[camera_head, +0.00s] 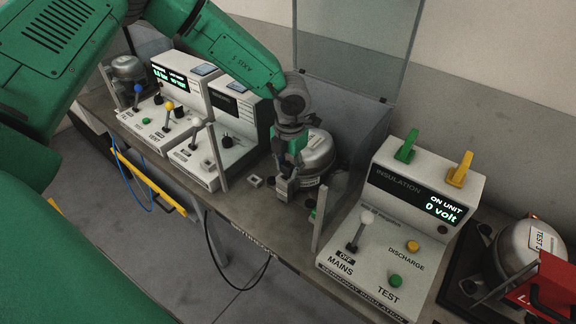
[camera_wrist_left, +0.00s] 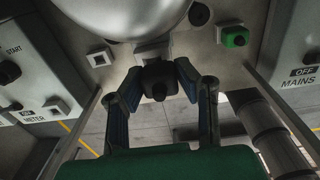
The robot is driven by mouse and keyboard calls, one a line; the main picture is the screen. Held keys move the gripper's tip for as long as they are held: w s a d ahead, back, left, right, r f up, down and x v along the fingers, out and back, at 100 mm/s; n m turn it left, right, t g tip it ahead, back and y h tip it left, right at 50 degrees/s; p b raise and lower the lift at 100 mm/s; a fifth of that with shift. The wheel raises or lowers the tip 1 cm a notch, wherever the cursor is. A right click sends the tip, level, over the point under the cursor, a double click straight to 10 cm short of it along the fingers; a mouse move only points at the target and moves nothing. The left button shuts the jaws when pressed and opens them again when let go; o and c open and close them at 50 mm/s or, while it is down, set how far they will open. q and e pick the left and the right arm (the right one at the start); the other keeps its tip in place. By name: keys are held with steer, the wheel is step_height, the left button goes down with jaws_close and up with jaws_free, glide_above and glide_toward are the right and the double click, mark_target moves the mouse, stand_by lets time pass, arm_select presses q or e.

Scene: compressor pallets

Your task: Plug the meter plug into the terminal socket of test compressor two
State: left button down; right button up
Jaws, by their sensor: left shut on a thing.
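The meter plug (camera_wrist_left: 158,82) is a small black block between the fingers of my left gripper (camera_wrist_left: 157,78) in the left wrist view. The gripper is shut on it. Just beyond the plug is a white terminal socket (camera_wrist_left: 152,50) below the round silver compressor (camera_wrist_left: 125,12). The plug overlaps the socket's near edge; I cannot tell whether it is inserted. In the head view my left gripper (camera_head: 287,184) points down at the front of the middle compressor (camera_head: 318,150) and largely hides the plug and socket. My right gripper is not in view.
A small white socket block (camera_head: 255,181) sits on the bench left of my gripper. White meter units (camera_head: 235,110) stand to the left, and the insulation unit (camera_head: 410,220) to the right. Upright posts (camera_head: 318,218) flank the compressor.

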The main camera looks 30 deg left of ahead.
arm_select(q)
steer(key=shift+a, duration=0.1)
steer(key=shift+a+p, duration=0.4)
steer(key=shift+a, duration=0.1)
steer(key=shift+d, duration=0.15)
stand_by(0.3)
steer(key=shift+p, duration=0.45)
stand_by(0.6)
steer(key=shift+f+b, duration=0.45)
steer(key=shift+f, duration=0.5)
steer(key=c, duration=1.1)
jaws_free()
